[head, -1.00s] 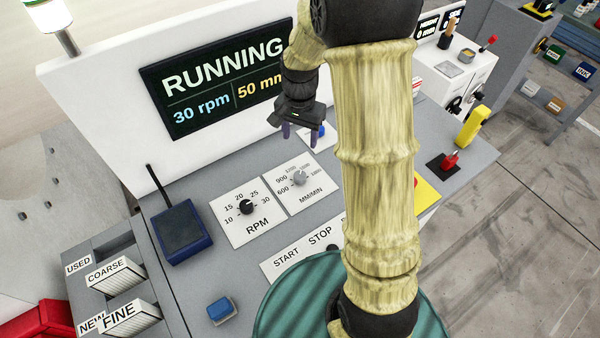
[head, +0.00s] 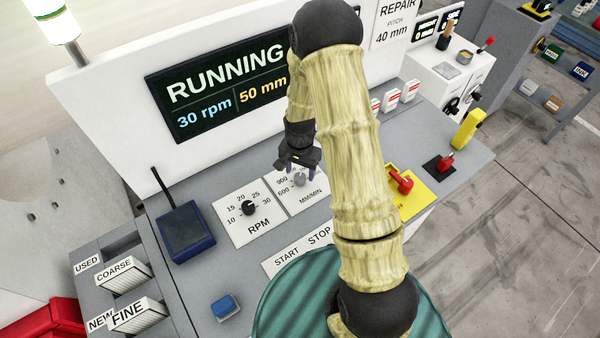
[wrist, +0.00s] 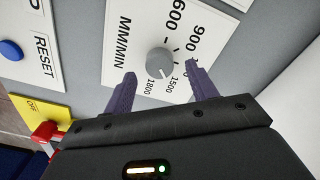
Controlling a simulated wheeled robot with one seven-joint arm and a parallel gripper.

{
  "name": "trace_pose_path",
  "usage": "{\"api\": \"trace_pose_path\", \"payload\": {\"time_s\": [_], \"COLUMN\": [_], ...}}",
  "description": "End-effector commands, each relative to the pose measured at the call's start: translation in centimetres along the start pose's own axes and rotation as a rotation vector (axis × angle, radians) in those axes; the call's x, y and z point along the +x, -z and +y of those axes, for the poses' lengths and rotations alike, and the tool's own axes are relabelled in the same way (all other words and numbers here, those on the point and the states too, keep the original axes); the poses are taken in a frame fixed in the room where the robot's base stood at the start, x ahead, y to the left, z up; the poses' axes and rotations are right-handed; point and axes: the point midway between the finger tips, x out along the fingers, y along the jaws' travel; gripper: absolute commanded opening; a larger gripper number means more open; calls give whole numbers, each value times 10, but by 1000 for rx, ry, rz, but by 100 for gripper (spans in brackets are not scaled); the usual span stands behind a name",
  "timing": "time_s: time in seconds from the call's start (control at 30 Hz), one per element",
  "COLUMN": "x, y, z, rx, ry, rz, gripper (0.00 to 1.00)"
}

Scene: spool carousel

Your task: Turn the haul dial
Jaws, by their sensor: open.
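The grey knob of the MM/MIN dial (head: 300,180) sits on a white plate on the console, right of the black-knobbed RPM dial (head: 249,208). The MM/MIN knob also shows in the wrist view (wrist: 160,61), with 600, 900, 1500 and 1800 printed round it. My gripper (head: 298,168) is open and empty over this dial. In the wrist view its two fingers (wrist: 160,71) stand apart, the knob between and just beyond their tips. I see no contact with the knob. The gripper partly covers the dial plate in the head view.
A START/STOP plate (head: 287,255) lies in front of the dials. A display (head: 215,95) reads RUNNING, 30 rpm, 50 mm. A red switch on a yellow plate (head: 420,190) is to the right; a blue RESET button (wrist: 11,50) is near the dial.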

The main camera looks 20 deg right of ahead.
Motion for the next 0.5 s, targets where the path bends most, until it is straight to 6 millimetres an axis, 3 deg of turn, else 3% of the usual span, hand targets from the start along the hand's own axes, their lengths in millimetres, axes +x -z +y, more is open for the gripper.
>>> {"api": "trace_pose_path", "payload": {"time_s": [0.2,0.5], "x": [24,32], "y": [0,0], "z": [0,0], "rx": [-1,0], "ry": [-2,0], "rz": [-2,0], "gripper": [57,57]}}
